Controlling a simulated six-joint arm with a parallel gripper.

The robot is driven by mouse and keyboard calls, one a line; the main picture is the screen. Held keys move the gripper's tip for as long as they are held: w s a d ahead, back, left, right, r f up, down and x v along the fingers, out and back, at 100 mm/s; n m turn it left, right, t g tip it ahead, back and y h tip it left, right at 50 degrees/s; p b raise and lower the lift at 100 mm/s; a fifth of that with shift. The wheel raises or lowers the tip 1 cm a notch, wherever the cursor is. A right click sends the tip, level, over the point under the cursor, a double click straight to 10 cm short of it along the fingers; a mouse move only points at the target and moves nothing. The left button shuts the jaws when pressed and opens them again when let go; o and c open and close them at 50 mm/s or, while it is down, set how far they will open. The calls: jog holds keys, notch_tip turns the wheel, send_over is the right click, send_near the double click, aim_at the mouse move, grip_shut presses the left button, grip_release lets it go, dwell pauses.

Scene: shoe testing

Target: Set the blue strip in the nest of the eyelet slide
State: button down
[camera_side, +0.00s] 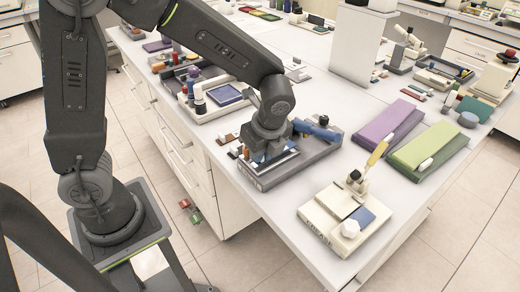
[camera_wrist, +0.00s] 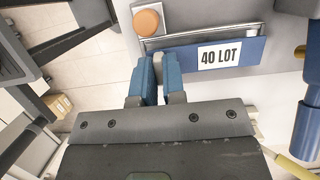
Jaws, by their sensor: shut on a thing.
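My gripper (camera_side: 268,146) is low over a grey base device (camera_side: 318,158) near the table's front edge. In the wrist view, my gripper's blue-faced fingers (camera_wrist: 157,75) are close together, with only a narrow gap. Just beyond the fingertips is a blue bar with a white "40 LOT" label (camera_wrist: 219,55), along a metal channel. A cream device (camera_side: 332,208) with front lettering stands to the right. The lettering is too small to tell surely which device is the eyelet slide.
A blue lever handle (camera_side: 315,130) rises from the grey device; it shows close on the right in the wrist view (camera_wrist: 308,125). An orange round knob (camera_wrist: 148,20) is beyond the fingers. Purple (camera_side: 388,125) and green (camera_side: 430,147) blocks lie at right. Bare table separates the devices.

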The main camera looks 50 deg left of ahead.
jog(key=shift+f, duration=0.75)
